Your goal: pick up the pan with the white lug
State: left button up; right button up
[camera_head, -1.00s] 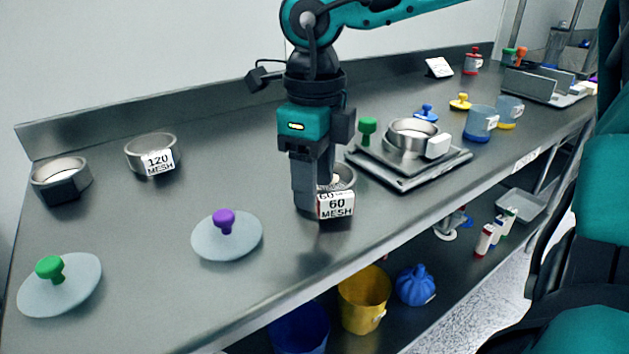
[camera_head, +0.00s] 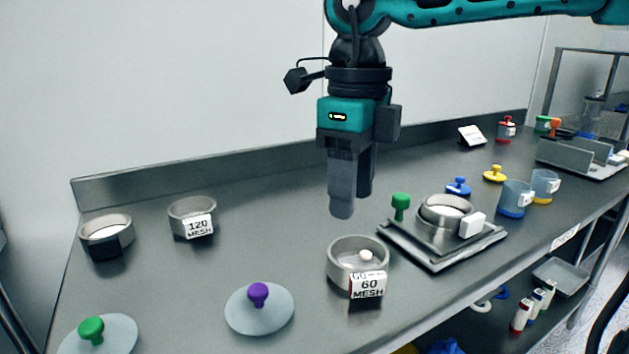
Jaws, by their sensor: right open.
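The pan with the white lug (camera_head: 446,236) is a round metal pan on the square sifter plate (camera_head: 440,262) at centre right. Its white block lug (camera_head: 472,224) faces front right. A smaller metal ring shows at its top. My right gripper (camera_head: 353,200) hangs fingers down to the left of this pan, above and behind the 60 mesh sieve (camera_head: 345,252). It is open with nothing between the fingers. A pan with a black lug (camera_head: 106,230) sits at the far left. My left gripper is not in view.
The 120 mesh sieve (camera_head: 190,210) stands at back left. Lids with purple (camera_head: 258,293) and green (camera_head: 91,330) knobs lie in front. A green knob (camera_head: 400,203) rises beside the sifter plate. Blue and yellow cups stand to the right.

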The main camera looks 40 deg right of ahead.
aim_at(446, 211)
jog(key=k, duration=1)
